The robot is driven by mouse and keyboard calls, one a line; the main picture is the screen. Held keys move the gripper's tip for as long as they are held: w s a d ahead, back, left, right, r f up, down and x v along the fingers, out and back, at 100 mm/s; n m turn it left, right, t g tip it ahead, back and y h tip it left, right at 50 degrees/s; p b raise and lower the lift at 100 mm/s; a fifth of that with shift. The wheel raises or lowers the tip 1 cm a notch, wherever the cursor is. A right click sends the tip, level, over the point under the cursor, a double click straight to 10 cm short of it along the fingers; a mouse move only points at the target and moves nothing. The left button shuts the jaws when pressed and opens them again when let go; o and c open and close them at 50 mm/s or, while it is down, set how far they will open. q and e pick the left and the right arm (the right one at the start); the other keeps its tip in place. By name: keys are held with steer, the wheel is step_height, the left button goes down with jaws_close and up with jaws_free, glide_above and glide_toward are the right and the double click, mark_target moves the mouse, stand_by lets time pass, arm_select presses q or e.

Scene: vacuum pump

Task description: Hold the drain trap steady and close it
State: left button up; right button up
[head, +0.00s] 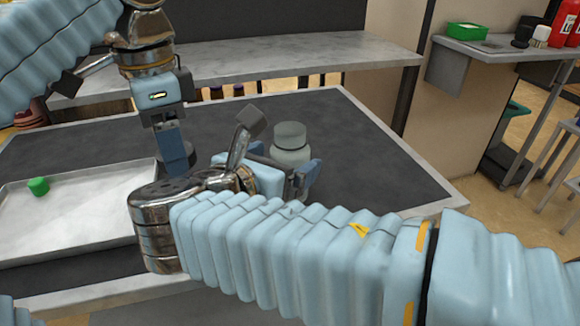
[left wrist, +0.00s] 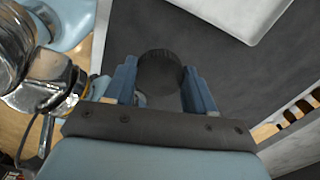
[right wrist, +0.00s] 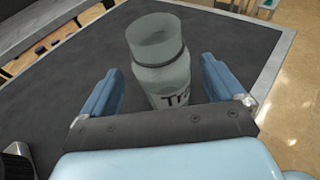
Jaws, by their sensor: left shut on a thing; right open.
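The drain trap is a translucent grey-green jar (head: 291,148) standing upright on the dark mat. Its label, partly readable as "Tra", shows in the right wrist view (right wrist: 160,62). My right gripper (head: 303,178) is open, with its fingers on either side of the jar's lower part; I cannot tell if they touch it. My left gripper (head: 172,142) points down and is shut on a dark round cap (left wrist: 160,72), left of the jar and apart from it. The cap's lower edge also shows in the head view (head: 177,160).
A metal tray (head: 75,192) with a small green object (head: 38,186) lies at the left of the table. A grey shelf (head: 300,58) runs behind. The mat (head: 385,165) right of the jar is clear. My right arm hides the front of the table.

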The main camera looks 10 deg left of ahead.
mark_target(296, 140)
steer(key=x, duration=0.5)
steer(key=shift+s+d, duration=0.15)
steer(key=shift+d, duration=0.05)
steer(key=c, duration=1.3)
steer(key=shift+r, duration=1.45)
steer(key=s+r, duration=0.1)
steer(key=r, duration=0.1)
steer(key=s+r, duration=0.1)
steer(key=s+d+r+p, duration=0.1)
steer(key=s+r, duration=0.1)
steer(key=shift+s+r, duration=0.15)
steer(key=shift+r, duration=0.15)
steer(key=s+d+r, duration=0.2)
steer(key=s+r, duration=0.2)
steer(key=s, duration=0.5)
steer(key=shift+s+d+r, duration=0.2)
steer(key=shift+d+r, duration=0.05)
steer(key=shift+r, duration=0.05)
